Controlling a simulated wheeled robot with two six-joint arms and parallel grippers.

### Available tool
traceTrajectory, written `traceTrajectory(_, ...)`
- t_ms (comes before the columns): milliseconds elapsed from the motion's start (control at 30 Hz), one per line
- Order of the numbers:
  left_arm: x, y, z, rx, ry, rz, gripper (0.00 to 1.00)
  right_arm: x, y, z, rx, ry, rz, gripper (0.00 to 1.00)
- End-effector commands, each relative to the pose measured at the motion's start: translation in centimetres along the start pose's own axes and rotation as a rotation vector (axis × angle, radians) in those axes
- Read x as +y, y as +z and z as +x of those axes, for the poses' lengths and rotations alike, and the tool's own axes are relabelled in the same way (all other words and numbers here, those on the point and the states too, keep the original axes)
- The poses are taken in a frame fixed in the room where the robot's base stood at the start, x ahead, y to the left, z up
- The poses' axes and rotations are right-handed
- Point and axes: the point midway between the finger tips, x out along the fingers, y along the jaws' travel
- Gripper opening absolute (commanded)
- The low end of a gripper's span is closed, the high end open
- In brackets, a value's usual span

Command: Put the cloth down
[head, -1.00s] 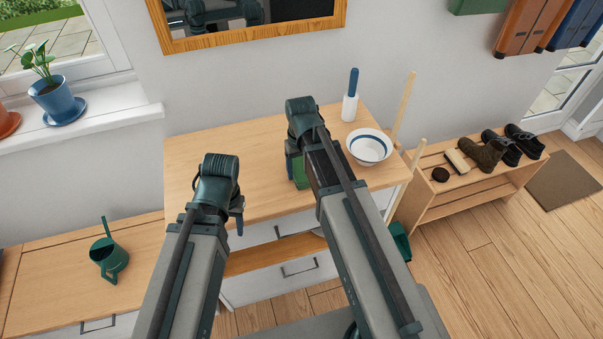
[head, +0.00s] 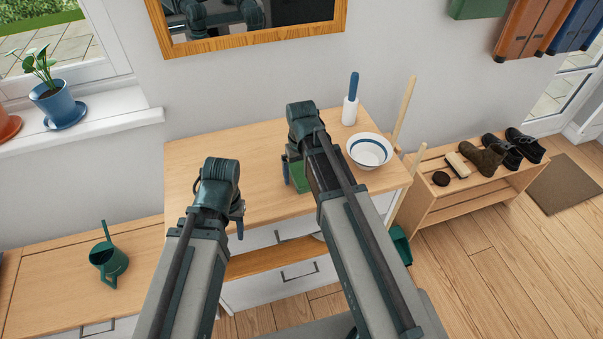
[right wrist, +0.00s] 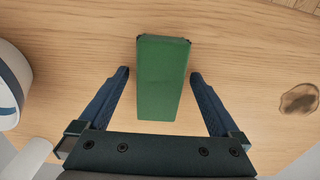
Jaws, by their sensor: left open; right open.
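My right gripper (right wrist: 160,73) is open, with one finger on each side of the cloth and a visible gap on both sides. Its fingers are mostly hidden by the arm in the head view. My left gripper (head: 239,220) is open and empty near the cabinet's front edge.
A white bowl with a blue ring (head: 369,151) and a blue-handled roller (head: 351,100) stand right on the cabinet top. A brown stain (right wrist: 299,98) marks the wood. The top's left part is clear. A green watering can (head: 109,258) stands on the lower bench.

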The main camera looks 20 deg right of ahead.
Motion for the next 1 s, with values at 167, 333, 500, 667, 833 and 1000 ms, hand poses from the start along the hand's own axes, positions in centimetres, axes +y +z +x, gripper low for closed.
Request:
traceTrajectory(167, -0.2, 0.1, -2.2, 0.000, 0.000, 0.000, 0.50, 0.0, 0.0, -2.2, 0.000, 0.000, 0.000, 0.99)
traceTrajectory(333, -0.5, 0.3, -4.7, 0.000, 0.000, 0.000, 0.50, 0.1, 0.5, -4.7, 0.000, 0.000, 0.000, 0.99)
traceTrajectory(500, -0.7, 0.4, -7.3, 0.000, 0.000, 0.000, 0.50, 0.2, 0.7, -7.3, 0.000, 0.000, 0.000, 0.99)
traceTrajectory(667, -0.9, 0.6, -9.7, 0.000, 0.000, 0.001, 0.50, 0.2, 0.7, -9.8, 0.000, 0.000, 0.000, 0.99)
traceTrajectory(833, -1.2, 0.7, -12.2, 0.000, 0.000, 0.002, 0.50, 0.2, 0.8, -12.2, 0.000, 0.000, 0.000, 0.99)
traceTrajectory(1000, -1.3, 0.8, -13.4, 0.000, 0.000, 0.002, 0.50, 0.2, 0.8, -13.5, 0.000, 0.000, 0.000, 0.99)
